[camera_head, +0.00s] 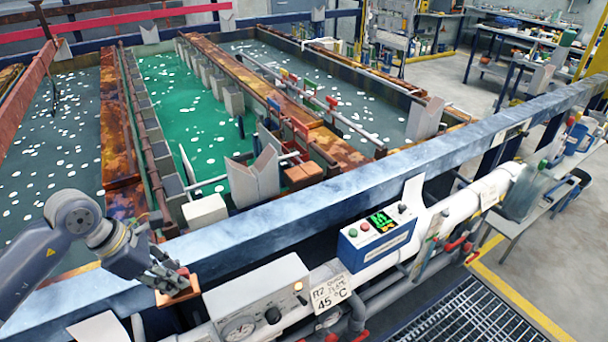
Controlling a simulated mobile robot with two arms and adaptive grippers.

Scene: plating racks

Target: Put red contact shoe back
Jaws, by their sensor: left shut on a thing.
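My left gripper (166,279) comes in from the left, over the near rail of the tanks. It is shut on the red contact shoe (184,271), of which only a small red part shows at the fingers. A copper-coloured block (179,294) shows just under the fingertips; I cannot tell whether it is part of the shoe. Small red, green and blue pieces stand along the rusty beam between the tanks, among them a red one (300,128) and a green one (309,84). My right gripper is not in view.
A blue-grey rail (330,188) runs along the tanks' near side. Below it are a blue control box (378,238), a gauge panel (262,301) and white pipes. The green tank (185,100) lies beyond. A pale V-shaped support (252,180) stands at its near end.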

